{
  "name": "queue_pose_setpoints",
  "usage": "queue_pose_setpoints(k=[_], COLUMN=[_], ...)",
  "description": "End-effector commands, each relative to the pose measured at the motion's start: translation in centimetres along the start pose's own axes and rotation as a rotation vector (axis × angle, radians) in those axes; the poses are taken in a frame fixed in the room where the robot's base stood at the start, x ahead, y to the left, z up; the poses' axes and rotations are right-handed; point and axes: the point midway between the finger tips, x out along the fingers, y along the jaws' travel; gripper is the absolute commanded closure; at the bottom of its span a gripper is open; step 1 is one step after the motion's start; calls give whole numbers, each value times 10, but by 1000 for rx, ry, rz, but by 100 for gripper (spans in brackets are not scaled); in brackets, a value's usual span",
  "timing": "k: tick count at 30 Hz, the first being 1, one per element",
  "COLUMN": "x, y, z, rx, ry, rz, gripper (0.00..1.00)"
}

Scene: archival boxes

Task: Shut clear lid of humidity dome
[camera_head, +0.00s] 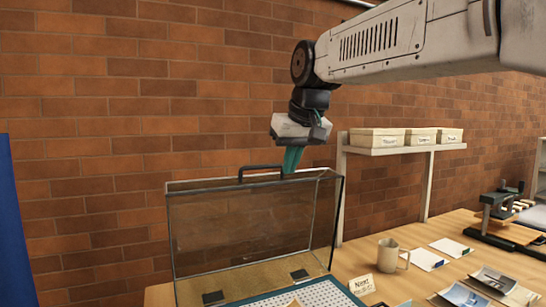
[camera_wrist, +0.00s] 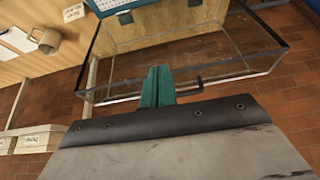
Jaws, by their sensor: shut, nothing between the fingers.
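The clear lid (camera_head: 240,225) of the humidity dome stands raised, its dark-edged rim up and its black handle (camera_head: 262,170) at the top. Two dark hinges (camera_head: 299,275) show low down, by the perforated base tray (camera_head: 325,292). My gripper (camera_head: 291,162) points down with teal fingers at the right end of the handle. In the wrist view my gripper (camera_wrist: 157,84) is shut and empty, with the handle (camera_wrist: 190,90) just beside the fingers. I cannot tell whether they touch. The lid's clear panels (camera_wrist: 225,68) spread beyond the fingers.
A beige mug (camera_head: 388,254), a card (camera_head: 361,286) and several flat sheets lie on the wooden table (camera_head: 375,272) at right. A shelf (camera_head: 400,151) with boxes (camera_head: 377,139) is on the brick wall. A press-like device (camera_head: 497,208) stands far right. A blue panel (camera_head: 12,235) is at left.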

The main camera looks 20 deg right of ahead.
Motion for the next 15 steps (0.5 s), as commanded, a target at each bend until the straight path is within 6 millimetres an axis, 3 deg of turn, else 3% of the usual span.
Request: queue_pose_setpoints(k=[1, 3, 6, 10, 15], x=[-2, -8, -12, -16, -4], y=[4, 10, 16, 20, 22], z=[-36, -75, -115, -140, -148], rx=[0, 0, -2, -4, -2], ry=[37, 86, 139, 176, 184], rz=[1, 3, 7, 10, 11], gripper=[100, 100, 100, 100, 100])
